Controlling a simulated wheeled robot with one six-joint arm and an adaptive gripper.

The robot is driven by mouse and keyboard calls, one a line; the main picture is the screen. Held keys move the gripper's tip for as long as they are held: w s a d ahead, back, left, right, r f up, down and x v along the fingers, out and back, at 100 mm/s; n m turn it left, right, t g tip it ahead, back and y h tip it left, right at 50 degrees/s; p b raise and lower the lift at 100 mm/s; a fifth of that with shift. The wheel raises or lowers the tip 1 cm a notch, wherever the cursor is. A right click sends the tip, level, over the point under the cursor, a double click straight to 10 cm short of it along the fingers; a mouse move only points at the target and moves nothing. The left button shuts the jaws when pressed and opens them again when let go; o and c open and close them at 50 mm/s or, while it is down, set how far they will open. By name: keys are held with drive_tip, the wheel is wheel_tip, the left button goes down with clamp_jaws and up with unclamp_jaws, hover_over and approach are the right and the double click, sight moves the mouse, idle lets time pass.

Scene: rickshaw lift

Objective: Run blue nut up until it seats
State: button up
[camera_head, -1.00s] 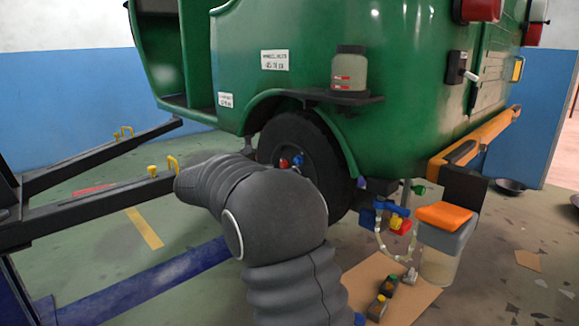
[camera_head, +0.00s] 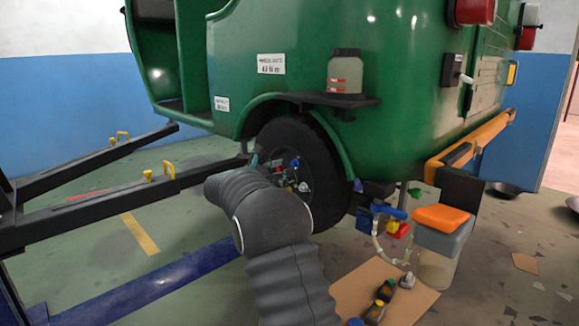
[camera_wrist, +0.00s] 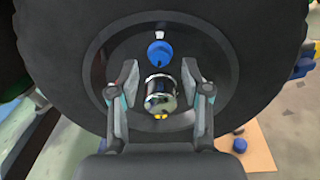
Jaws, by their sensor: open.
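In the wrist view the blue nut (camera_wrist: 159,53) sits on the upper part of the wheel's hub face, with a small white piece just above it. My gripper (camera_wrist: 160,78) is open, its two fingers spread below the blue nut and apart from it. A chrome cylinder (camera_wrist: 160,90) stands between the fingers; I see gaps on both sides of it. A yellow bit (camera_wrist: 160,116) shows under it. In the head view the wheel (camera_head: 322,165) is partly hidden by my arm, and the small coloured parts at the hub are hard to tell apart.
The green body (camera_head: 400,100) overhangs the wheel. A shelf (camera_head: 330,99) with a jar (camera_head: 345,72) juts out above it. A bin with an orange lid (camera_head: 440,217) stands right of the wheel. Cardboard (camera_head: 405,300) with small bottles lies in front. Dark shafts (camera_head: 100,203) extend left.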

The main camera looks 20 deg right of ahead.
sight(293, 164)
drive_tip(key=shift+x, duration=1.65)
clamp_jaws()
